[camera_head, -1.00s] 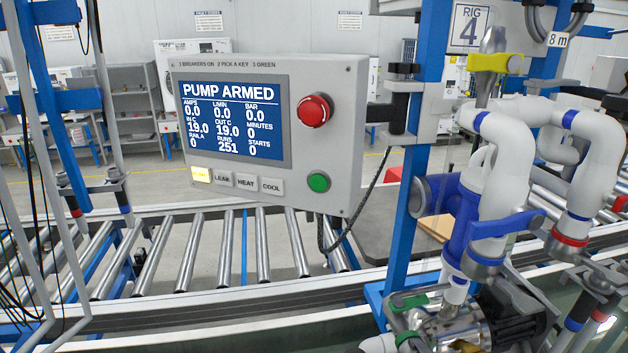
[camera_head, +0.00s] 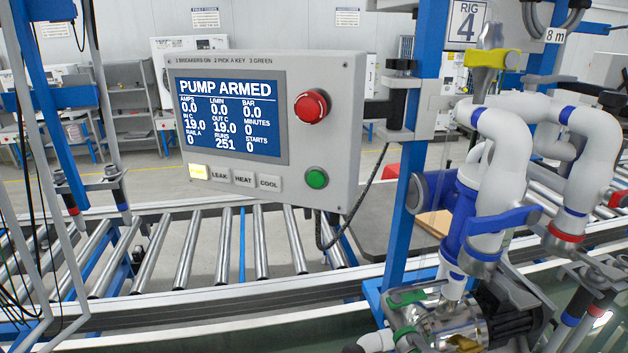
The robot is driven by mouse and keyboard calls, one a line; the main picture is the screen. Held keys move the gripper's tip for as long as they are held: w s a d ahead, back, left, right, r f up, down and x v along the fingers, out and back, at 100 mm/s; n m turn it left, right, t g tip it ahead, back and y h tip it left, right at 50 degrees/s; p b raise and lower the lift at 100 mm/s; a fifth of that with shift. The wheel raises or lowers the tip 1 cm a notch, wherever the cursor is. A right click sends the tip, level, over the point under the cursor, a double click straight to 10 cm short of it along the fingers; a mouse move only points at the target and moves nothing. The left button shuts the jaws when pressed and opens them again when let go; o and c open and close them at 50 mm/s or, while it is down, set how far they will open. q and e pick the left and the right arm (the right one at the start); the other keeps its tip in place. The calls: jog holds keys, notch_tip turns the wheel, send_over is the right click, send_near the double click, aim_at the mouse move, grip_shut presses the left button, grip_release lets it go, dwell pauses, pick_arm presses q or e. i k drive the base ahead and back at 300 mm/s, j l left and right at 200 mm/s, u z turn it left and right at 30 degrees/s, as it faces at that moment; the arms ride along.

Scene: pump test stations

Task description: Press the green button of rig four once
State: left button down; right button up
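The grey control panel (camera_head: 340,160) hangs on a blue post, left of the RIG 4 sign (camera_head: 468,24). Its green button (camera_head: 316,178) is at the lower right of the panel face, below the red mushroom button (camera_head: 311,106). Its screen (camera_head: 232,115) reads PUMP ARMED, with RUNS 251 and STARTS 0. Of the row of keys under the screen, the leftmost key (camera_head: 198,172) glows yellow and its label is unreadable; the LEAK, HEAT and COOL keys are unlit. Neither of my grippers is in view, and nothing covers the green button.
A roller conveyor (camera_head: 185,250) runs beneath and behind the panel. White pipes (camera_head: 503,150) with blue and red collars and a metal pump (camera_head: 455,325) stand at the right. A blue post (camera_head: 407,210) rises beside the panel. The space before the panel looks clear.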

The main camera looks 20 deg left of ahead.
aim_at(315, 179)
jog(key=k+j+z, duration=0.1)
jog(key=z, duration=0.25)
jog(key=k+z, duration=0.35)
